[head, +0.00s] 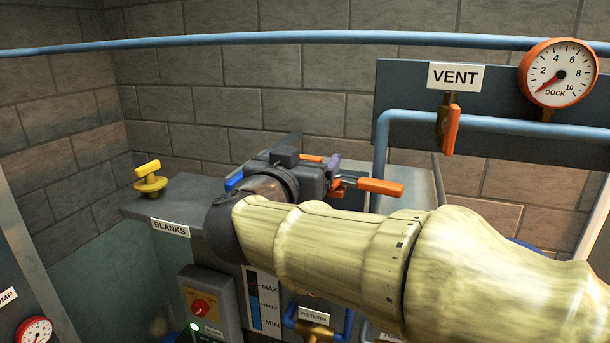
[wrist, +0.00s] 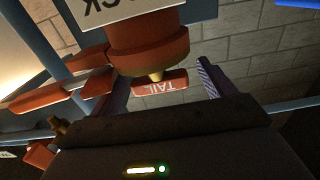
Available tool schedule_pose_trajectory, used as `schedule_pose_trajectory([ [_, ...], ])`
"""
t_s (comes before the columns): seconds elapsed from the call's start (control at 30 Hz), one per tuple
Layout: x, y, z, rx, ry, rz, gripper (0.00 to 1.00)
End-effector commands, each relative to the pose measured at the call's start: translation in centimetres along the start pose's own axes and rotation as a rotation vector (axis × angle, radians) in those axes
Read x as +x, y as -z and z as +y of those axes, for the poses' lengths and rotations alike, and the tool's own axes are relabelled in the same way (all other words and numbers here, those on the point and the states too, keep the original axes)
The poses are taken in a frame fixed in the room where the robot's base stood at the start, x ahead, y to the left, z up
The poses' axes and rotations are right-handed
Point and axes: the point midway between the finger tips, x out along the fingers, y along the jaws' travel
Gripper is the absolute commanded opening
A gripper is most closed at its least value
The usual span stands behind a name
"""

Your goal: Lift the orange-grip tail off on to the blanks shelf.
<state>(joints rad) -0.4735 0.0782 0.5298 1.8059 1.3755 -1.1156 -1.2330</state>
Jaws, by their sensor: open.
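The orange-grip tail (wrist: 160,85), a short orange piece marked TAIL, hangs below a large orange-brown round fitting (wrist: 148,45) in the wrist view. My gripper (wrist: 160,77) is open, with one purple finger on each side of the tail; contact is not visible. In the head view my gripper (head: 332,172) is at the back of the bench, and its dark body hides much of the fitting. Orange handles (head: 380,187) stick out beside it. The blanks shelf (head: 190,195) is the grey ledge to the left, labelled BLANKS.
A yellow knob-like plug (head: 150,178) stands on the shelf's left end; the shelf's middle looks clear. A blue pipe (head: 383,150) and the orange VENT handle (head: 452,130) are right of my gripper. Orange levers (wrist: 60,90) lie close to the left finger in the wrist view.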

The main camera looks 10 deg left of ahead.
Motion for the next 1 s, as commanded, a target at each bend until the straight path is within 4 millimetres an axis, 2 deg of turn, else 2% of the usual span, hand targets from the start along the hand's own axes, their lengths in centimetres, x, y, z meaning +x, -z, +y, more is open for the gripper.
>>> schedule_pose_trajectory([
  [0.23,0.0,0.0,0.1,0.0,-0.002,0.0,0.8],
  [0.5,-0.1,0.0,-0.1,0.0,0.002,0.0,0.27],
  [0.53,-0.1,0.1,-0.1,0.001,0.003,0.002,0.23],
  [0.83,-0.2,0.5,-0.2,0.003,0.003,0.003,0.23],
  [1.0,-0.2,2.1,-0.1,0.006,0.002,0.004,0.23],
])
